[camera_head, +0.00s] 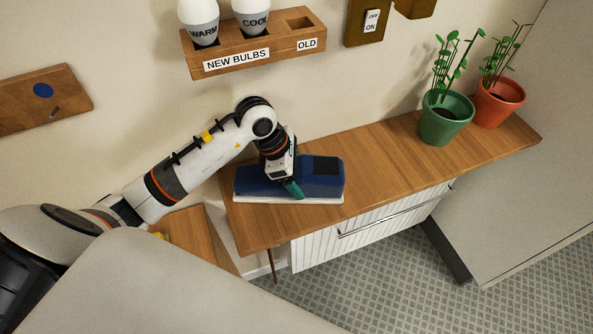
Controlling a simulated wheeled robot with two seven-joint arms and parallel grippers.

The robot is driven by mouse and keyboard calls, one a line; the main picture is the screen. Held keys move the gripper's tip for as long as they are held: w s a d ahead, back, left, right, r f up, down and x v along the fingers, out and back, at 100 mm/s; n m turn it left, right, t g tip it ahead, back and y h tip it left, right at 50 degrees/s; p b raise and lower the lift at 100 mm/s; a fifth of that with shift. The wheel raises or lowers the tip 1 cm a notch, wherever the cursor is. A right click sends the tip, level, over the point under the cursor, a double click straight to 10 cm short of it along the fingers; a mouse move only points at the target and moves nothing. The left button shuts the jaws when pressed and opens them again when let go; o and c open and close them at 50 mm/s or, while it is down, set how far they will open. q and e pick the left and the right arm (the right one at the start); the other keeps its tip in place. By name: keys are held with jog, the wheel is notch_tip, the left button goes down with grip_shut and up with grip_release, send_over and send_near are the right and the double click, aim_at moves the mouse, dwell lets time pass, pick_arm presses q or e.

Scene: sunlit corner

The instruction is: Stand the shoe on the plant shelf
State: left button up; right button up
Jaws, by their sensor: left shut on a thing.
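A blue shoe (321,185) with a white sole is upright at the left end of the wooden plant shelf (385,155). My left gripper (293,188) is shut on the shoe from above, with a teal fingertip against its near side. The white sole appears at the shelf's surface; I cannot tell whether it fully rests there. The far finger is hidden. My right gripper is not in view.
A green pot (441,124) and a terracotta pot (496,105) with plants stand toward the shelf's right end. The shelf between shoe and pots is clear. A bulb rack (270,52) and a switch (371,22) are on the wall above.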

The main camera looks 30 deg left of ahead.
pick_arm(q)
jog(key=o, duration=1.1)
jog(key=shift+o, duration=0.2)
jog(key=shift+r, duration=0.1)
jog(key=shift+a+r, duration=0.15)
jog(key=shift+r, duration=0.1)
jog(key=r, duration=0.1)
jog(key=a+r+b, duration=0.1)
jog(key=s+a+r+b, duration=0.1)
jog(key=shift+s+a+r, duration=0.1)
jog(key=shift+a+r, duration=0.15)
jog(key=s+a+b, duration=0.1)
jog(key=a, duration=0.2)
jog(key=s+a+b, duration=0.1)
jog(key=s+a, duration=0.1)
jog(key=s+a+b, duration=0.1)
jog(key=a+b, duration=0.1)
jog(key=a, duration=0.1)
jog(key=shift+s+a, duration=0.2)
jog(key=shift+a, duration=0.15)
jog(key=shift+s+a+r+b, duration=0.2)
jog(key=shift+a+r+b, duration=0.1)
jog(key=shift+a, duration=0.2)
